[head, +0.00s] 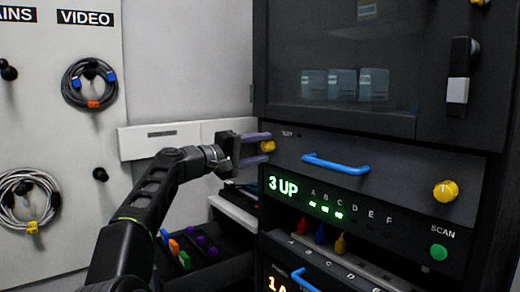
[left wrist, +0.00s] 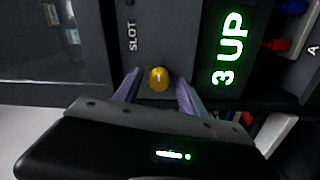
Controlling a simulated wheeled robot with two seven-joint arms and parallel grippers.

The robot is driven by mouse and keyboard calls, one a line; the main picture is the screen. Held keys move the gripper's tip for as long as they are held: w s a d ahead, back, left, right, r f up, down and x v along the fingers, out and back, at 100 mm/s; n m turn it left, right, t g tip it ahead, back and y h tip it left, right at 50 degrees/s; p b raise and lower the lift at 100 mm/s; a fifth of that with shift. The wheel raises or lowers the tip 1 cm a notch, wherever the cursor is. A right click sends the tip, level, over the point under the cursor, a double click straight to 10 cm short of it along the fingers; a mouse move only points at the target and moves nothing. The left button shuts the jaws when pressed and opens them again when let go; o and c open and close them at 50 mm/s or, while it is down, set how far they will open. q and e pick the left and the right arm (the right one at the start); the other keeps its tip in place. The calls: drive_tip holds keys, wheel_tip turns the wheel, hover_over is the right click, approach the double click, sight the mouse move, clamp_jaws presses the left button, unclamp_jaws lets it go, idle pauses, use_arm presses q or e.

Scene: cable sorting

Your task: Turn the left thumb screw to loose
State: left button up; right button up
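The left thumb screw is a small yellow knob at the left end of the dark panel (head: 390,175). It shows in the head view (head: 268,146) and, with a pale mark on it, in the left wrist view (left wrist: 158,78). My left gripper (head: 267,148) has purple fingers, which stand apart on either side of the screw. In the left wrist view a gap shows between each finger and the screw. A second yellow thumb screw (head: 446,191) sits at the panel's right end. My right gripper is not in view.
A blue handle (head: 336,163) sticks out of the panel between the screws. Below are the green "3 UP" display (head: 284,186), a green SCAN button (head: 438,252) and coloured plugs (head: 340,243). Coiled cables (head: 90,83) hang on the left wall board. A dark tray (head: 205,262) stands low beside the rack.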

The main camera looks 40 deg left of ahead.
use_arm(q)
drive_tip(key=shift+s+a+f, duration=0.1)
drive_tip(key=shift+s+a, duration=0.15)
drive_tip(key=shift+s, duration=0.3)
drive_tip(key=b+v, duration=0.1)
drive_tip(key=v, duration=0.5)
drive_tip(key=shift+s+b, duration=0.35)
